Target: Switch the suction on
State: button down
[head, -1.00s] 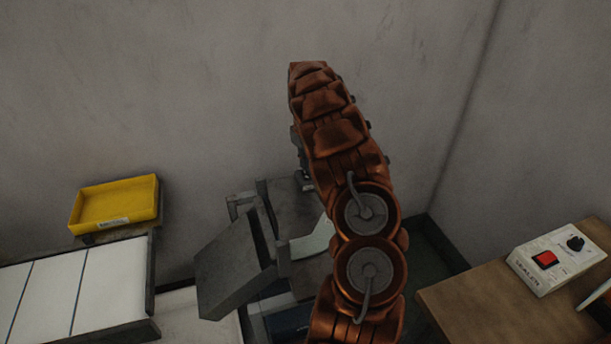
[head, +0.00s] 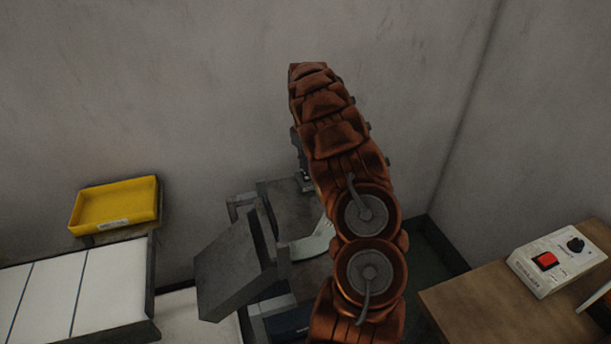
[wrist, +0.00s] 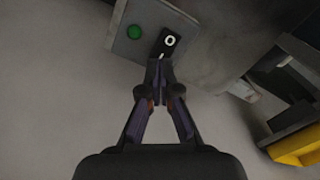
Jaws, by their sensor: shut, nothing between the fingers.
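In the wrist view a grey switch plate (wrist: 124,47) carries a black rocker switch (wrist: 167,45) with a white O on its upper end and a line mark near its lower end. A round green light or button (wrist: 134,32) is beside it. My gripper (wrist: 158,68) is shut and empty, its fingertips at the lower end of the rocker. I cannot tell whether they touch. In the head view my copper-coloured arm hides the gripper and the switch.
A dark grey machine with a tilted panel (head: 232,270) stands below my arm. A yellow tray (head: 115,205) is at the left, behind a white-topped table (head: 110,290). A sealer box (head: 555,262) with a red switch sits on a wooden table (head: 470,310) at the right.

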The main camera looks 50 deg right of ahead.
aim_at(305, 173)
jog(key=shift+f+b, duration=0.55)
jog(key=shift+f, duration=0.65)
dwell(1.2)
jog(key=shift+r, duration=3.5)
